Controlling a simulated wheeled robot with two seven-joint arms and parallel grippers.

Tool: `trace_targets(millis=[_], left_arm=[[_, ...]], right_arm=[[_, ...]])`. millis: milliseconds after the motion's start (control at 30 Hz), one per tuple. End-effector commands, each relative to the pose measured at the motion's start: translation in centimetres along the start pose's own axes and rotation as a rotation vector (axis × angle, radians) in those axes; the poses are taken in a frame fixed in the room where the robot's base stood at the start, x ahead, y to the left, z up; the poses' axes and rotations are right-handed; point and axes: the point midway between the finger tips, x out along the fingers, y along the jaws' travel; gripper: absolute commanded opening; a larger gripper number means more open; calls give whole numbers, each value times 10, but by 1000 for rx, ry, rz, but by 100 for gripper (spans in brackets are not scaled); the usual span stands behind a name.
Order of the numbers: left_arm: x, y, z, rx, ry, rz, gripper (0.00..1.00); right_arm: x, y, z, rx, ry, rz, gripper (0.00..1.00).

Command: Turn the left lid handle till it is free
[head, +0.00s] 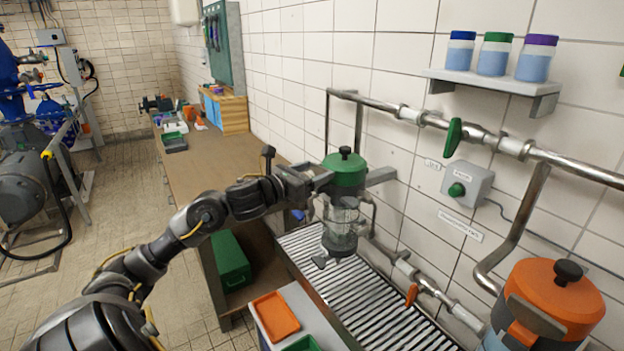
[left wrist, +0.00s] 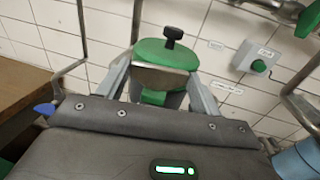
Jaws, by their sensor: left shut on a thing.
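The left lid (head: 345,168) is green and domed, with a black knob on top, and sits on a clear glass filter housing (head: 340,228) over the slatted grate. My left gripper (head: 350,183) comes in from the left at lid height, its fingers on both sides of the lid and shut on it. The left wrist view shows the green lid (left wrist: 166,54) between the two grey fingers, with a green grip (left wrist: 153,97) below its rim. Where the fingers touch is partly hidden. My right gripper is not in view.
A second housing with an orange lid (head: 556,286) stands at the front right. Pipes with a green valve handle (head: 453,137) and an orange lever (head: 412,294) run along the wall. An orange tray (head: 275,316) lies in front. A workbench (head: 215,155) stands behind my arm.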

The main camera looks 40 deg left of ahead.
Motion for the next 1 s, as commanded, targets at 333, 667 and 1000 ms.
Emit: trace_targets(millis=[333, 667, 1000], left_arm=[[0, -5, -1, 0, -4, 205, 42], [0, -5, 1, -2, -1, 226, 42], [0, -5, 0, -1, -1, 226, 87]], right_arm=[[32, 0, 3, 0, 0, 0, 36], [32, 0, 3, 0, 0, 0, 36], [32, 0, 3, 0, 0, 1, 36]])
